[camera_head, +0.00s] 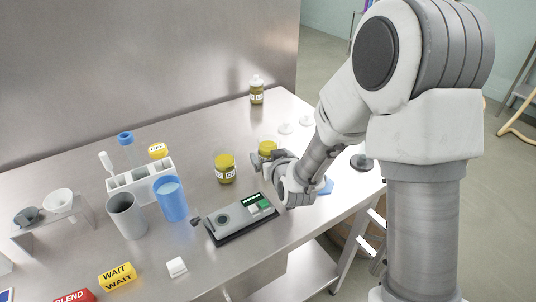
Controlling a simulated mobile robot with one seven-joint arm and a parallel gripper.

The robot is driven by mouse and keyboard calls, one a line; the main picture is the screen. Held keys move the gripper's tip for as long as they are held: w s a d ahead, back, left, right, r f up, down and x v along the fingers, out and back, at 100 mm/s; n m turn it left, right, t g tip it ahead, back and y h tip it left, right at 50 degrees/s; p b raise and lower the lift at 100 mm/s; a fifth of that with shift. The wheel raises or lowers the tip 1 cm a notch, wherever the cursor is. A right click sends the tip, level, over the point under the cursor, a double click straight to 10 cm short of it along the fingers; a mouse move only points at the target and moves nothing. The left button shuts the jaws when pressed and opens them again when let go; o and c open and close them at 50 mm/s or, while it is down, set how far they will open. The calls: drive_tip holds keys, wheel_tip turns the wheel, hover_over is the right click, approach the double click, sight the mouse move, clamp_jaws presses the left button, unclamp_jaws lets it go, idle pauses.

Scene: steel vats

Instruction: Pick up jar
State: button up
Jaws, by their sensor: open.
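My gripper (258,162) is open, low over the table, to the right of the middle jar and in front of the second vessel. I cannot tell whether its fingers touch anything.
A grey device (238,222) with green parts lies in front of the jar. A blue cup (171,199), grey cup (126,215) and white rack (143,184) stand left. White round pieces (285,127) lie behind my arm. The table behind the middle jar is mostly clear.

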drive_tip(key=shift+x, duration=1.25)
clamp_jaws()
